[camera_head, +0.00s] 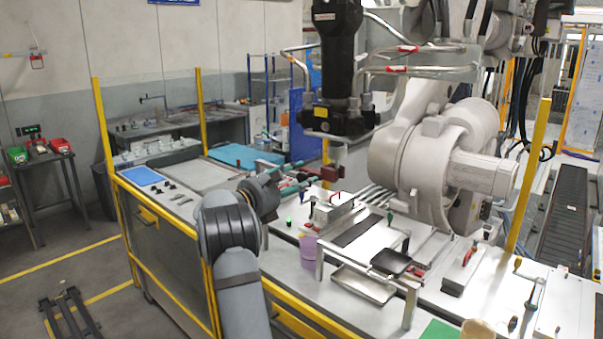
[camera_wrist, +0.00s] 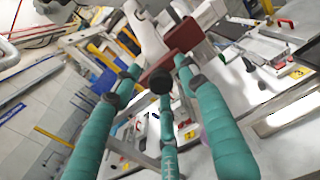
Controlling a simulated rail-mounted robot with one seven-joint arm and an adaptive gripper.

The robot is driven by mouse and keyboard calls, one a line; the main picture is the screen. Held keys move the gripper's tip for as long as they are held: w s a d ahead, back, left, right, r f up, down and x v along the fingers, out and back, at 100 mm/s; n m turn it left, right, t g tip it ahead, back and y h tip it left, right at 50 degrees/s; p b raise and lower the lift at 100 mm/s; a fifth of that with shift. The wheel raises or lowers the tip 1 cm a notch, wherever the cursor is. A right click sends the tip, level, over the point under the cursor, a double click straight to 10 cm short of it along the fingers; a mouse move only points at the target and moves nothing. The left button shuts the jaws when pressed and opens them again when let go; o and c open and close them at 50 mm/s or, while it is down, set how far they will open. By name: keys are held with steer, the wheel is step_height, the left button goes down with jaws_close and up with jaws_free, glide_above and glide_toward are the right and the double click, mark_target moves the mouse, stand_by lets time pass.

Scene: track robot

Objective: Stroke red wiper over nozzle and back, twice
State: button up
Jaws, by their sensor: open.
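My gripper (camera_head: 310,177) has teal padded fingers and is open, reaching right from my dark wrist. In the wrist view, my gripper (camera_wrist: 158,70) has its fingers spread, with a dark red block (camera_wrist: 184,61) just beyond or between the tips. Contact cannot be told. The dark red block (camera_head: 331,173) also shows in the head view, below a small grey bracket; it may be the red wiper. The large black tool head (camera_head: 338,118) hangs above it. I cannot identify the nozzle for certain. A dark round end (camera_wrist: 160,81) overlaps the block in the wrist view.
A metal frame with a shallow tray (camera_head: 363,285) stands on the bench to the right. A large white robot arm (camera_head: 440,160) fills the right side. Yellow rails (camera_head: 170,285) edge the bench.

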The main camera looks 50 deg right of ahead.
steer(key=shift+d, duration=0.4)
steer(key=shift+a, duration=0.1)
steer(key=shift+c, duration=0.5)
jaws_close()
